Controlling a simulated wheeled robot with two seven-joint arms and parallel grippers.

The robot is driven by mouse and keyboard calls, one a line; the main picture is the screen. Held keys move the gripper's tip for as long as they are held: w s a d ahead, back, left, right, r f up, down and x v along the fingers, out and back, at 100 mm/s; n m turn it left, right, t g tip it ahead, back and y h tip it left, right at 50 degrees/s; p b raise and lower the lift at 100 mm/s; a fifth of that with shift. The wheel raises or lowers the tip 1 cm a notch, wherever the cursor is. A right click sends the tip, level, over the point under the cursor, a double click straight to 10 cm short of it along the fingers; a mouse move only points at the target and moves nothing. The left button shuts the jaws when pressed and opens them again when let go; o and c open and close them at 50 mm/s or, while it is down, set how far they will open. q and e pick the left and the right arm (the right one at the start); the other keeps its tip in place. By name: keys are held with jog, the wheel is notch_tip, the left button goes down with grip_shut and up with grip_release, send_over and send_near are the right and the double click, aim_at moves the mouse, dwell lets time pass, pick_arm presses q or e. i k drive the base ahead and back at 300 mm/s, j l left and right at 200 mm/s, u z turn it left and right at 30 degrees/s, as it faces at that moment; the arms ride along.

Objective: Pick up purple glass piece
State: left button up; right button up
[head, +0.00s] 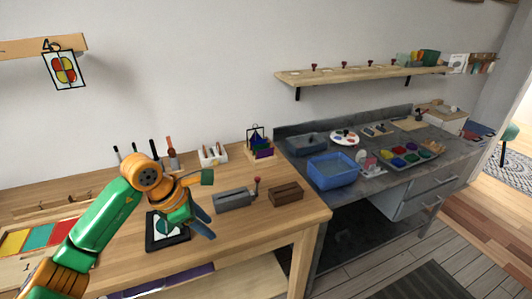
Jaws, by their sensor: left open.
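A small wooden rack (263,155) stands at the back right corner of the wooden table. It holds upright dark pieces, and one looks purple; I cannot tell whether this is glass. A flat purple sheet (178,280) also shows low under the table's front edge. My left gripper (207,205) is open, with nothing visible between its fingers. It is above the front middle of the table, over a black-framed panel (154,238) and left of the rack, apart from it. The gripper and arm partly hide the panel. My right gripper is not in view.
A grey metal block with a red-knobbed lever (234,199) and a brown wooden box (286,194) stand right of the gripper. A white holder (212,155) and several upright tools are behind. A grey bench with a blue tub (333,172) adjoins on the right.

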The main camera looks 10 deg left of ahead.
aim_at(260, 154)
jog(key=i, duration=1.4)
